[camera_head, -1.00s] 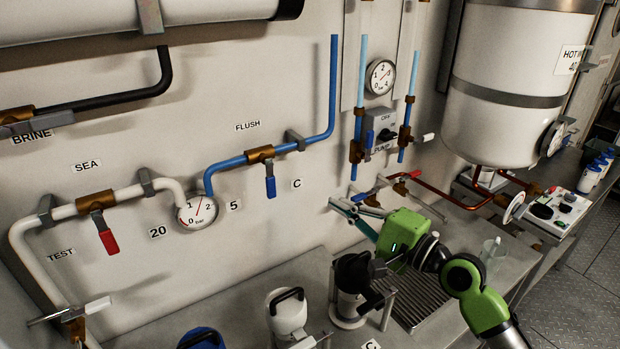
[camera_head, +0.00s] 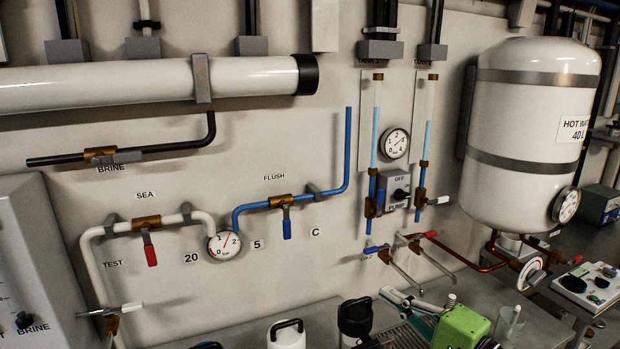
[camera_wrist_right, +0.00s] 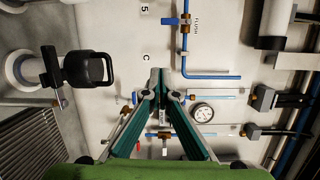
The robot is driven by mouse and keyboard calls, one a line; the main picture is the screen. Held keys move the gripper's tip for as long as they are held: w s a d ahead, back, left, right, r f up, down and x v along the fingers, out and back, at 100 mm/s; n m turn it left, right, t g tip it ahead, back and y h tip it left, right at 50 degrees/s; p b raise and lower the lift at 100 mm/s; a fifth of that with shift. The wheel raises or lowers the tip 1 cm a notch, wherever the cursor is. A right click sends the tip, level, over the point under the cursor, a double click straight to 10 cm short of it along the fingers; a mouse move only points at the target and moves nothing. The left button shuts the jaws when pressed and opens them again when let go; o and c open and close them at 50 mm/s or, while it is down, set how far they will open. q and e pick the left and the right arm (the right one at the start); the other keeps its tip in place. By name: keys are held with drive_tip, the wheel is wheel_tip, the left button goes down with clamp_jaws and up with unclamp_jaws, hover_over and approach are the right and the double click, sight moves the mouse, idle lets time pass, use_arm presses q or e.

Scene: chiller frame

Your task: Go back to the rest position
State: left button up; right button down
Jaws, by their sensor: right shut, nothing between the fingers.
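My right gripper (camera_head: 388,293) is low in the head view, with its green body (camera_head: 461,328) at the bottom edge. Its two teal fingers point left, above the counter and below the pump box. In the right wrist view the fingers (camera_wrist_right: 158,76) run together at their tips. They are shut with nothing between them, in front of the wall. My left gripper is in neither view.
Valve levers (camera_head: 408,272) stick out from the wall pipes. A clear cup (camera_head: 508,327) stands right of my gripper. The hot water tank (camera_head: 530,135) hangs at right.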

drive_tip(key=s+a+f+n+g+h, duration=0.25)
drive_tip(key=s+f+n, duration=0.35)
drive_tip(key=f, duration=0.5)
drive_tip(key=s+a+f+n+g+h, duration=0.1)
drive_tip(key=s+f+n+g+h, duration=0.25)
drive_tip(key=s+f, duration=0.65)
drive_tip(key=s+d+f+n+g+h, duration=0.2)
drive_tip(key=s+d+f, duration=0.2)
drive_tip(key=s, duration=0.4)
drive_tip(key=s+d+f+n+g+h, duration=0.2)
drive_tip(key=s+d+f+g+h, duration=0.15)
drive_tip(key=s, duration=0.45)
drive_tip(key=s+a+f+x, duration=0.1)
drive_tip(key=s+x, duration=0.2)
drive_tip(key=x, duration=1)
drive_tip(key=s+a+f+x, duration=0.1)
drive_tip(key=s+x, duration=0.2)
drive_tip(key=x, duration=1)
drive_tip(key=s+d+f+g, duration=0.1)
drive_tip(key=s+d+f, duration=0.2)
drive_tip(key=s+f, duration=1.2)
drive_tip(key=s, duration=0.3)
drive_tip(key=shift+d+f+g+y, duration=0.2)
drive_tip(key=shift+f+g+y, duration=0.05)
drive_tip(key=shift+g+y, duration=0.1)
drive_tip(key=shift+n, duration=0.25)
